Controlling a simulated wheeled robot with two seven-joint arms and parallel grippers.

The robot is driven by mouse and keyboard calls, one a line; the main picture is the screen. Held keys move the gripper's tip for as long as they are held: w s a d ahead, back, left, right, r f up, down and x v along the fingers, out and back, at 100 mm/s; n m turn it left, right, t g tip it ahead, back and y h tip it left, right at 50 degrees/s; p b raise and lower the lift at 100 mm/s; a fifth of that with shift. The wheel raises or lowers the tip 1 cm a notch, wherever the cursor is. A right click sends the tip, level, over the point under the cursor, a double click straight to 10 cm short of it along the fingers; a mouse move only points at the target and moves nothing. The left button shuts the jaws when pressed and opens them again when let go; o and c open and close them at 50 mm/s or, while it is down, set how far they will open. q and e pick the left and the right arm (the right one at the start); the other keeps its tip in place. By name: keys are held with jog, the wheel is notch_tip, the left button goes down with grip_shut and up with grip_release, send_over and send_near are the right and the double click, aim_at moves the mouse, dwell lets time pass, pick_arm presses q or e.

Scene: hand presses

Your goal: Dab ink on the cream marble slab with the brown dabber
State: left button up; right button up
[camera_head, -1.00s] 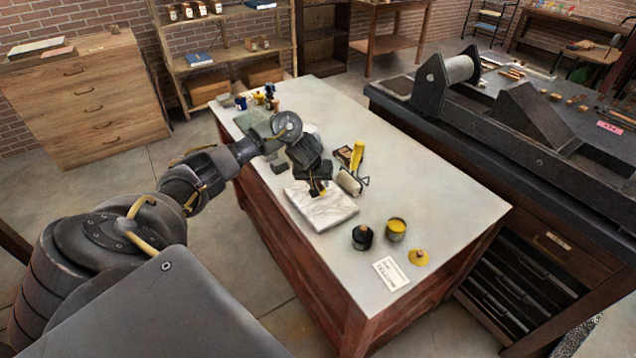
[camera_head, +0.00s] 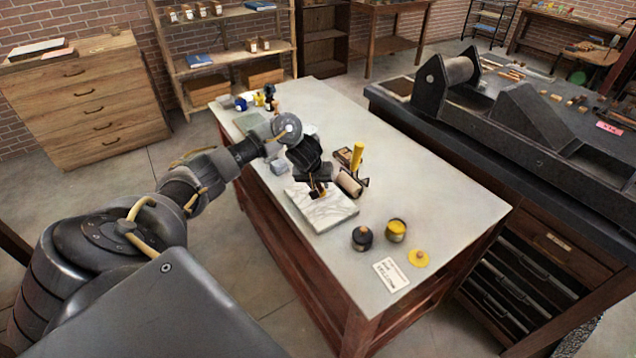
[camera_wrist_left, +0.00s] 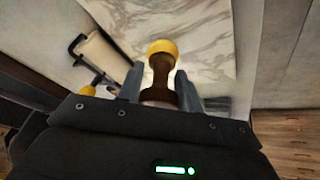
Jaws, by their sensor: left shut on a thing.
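The cream marble slab (camera_head: 332,214) with grey veins lies flat near the left edge of the pale table. It fills the upper middle of the left wrist view (camera_wrist_left: 205,28). My left gripper (camera_head: 319,189) is over the slab's far part, pointing down. It is shut on the brown dabber (camera_wrist_left: 160,76), whose brown neck shows between the fingers in the left wrist view (camera_wrist_left: 160,90). The dabber's rounded yellow end points toward the slab; I cannot tell whether it touches. No clear ink mark shows on the slab. My right gripper is not in view.
An open yellow ink tin (camera_head: 396,229), a dark jar (camera_head: 362,239), a yellow lid (camera_head: 419,258) and a label card (camera_head: 391,274) are in front. The table's right side is clear.

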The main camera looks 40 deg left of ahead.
pick_arm(q)
jog(key=shift+f, duration=0.3)
jog(key=shift+f, duration=0.3)
dwell(0.4)
dwell(0.6)
jog(key=shift+s+f+p, duration=0.1)
jog(key=shift+p, duration=0.3)
dwell(1.6)
notch_tip(320, 180, up, 7)
jog(key=p, duration=0.9)
jog(key=shift+p, duration=0.35)
